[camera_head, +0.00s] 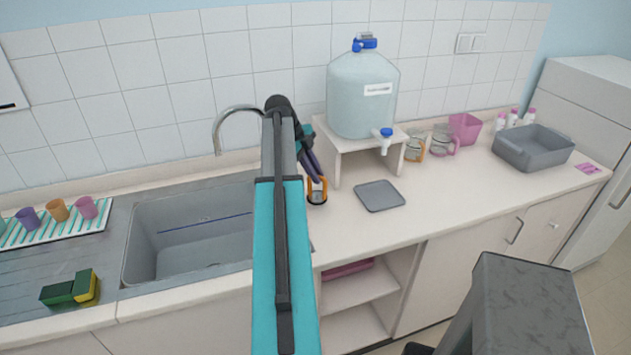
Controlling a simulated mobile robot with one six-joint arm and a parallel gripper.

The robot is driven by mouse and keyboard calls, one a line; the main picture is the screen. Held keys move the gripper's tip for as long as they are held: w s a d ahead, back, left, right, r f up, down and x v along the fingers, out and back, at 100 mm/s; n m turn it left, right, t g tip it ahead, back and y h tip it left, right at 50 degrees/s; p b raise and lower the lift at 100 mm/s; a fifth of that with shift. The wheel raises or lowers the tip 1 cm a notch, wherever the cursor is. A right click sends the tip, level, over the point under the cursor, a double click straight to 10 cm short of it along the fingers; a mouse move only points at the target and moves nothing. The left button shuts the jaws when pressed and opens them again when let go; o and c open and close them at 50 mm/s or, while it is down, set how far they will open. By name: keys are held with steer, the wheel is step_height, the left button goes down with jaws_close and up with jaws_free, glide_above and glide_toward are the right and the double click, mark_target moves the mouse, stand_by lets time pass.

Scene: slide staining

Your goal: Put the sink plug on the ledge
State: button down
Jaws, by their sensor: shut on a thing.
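My gripper (316,184) hangs from the end of my arm, to the right of the sink, over or close to the counter. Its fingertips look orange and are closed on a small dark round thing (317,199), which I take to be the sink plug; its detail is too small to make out. I cannot tell whether it touches the counter. The ledge (112,184) is a pale raised strip along the tiled wall behind the sink and counter. My arm hides part of it and the right part of the sink.
The grey sink (140,250) has a curved tap (217,135) behind it. Cups (58,210) stand on a striped mat at left, with sponges (60,292) in front. A water dispenser (362,95) on a stand, grey tray (380,196), glass mugs (441,141) and grey basin (533,147) are at right.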

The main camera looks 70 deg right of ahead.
mark_target(316, 196)
steer(key=shift+d+f+p, duration=0.15)
steer(key=shift+f+p, duration=0.8)
steer(key=shift+f, duration=0.8)
steer(key=shift+f, duration=0.15)
steer(key=c, duration=1.8)
jaws_free()
steer(key=shift+o, duration=0.2)
steer(key=shift+w+r, duration=0.1)
steer(key=shift+r, duration=0.15)
steer(key=b+v, duration=0.3)
steer(key=v, duration=0.4)
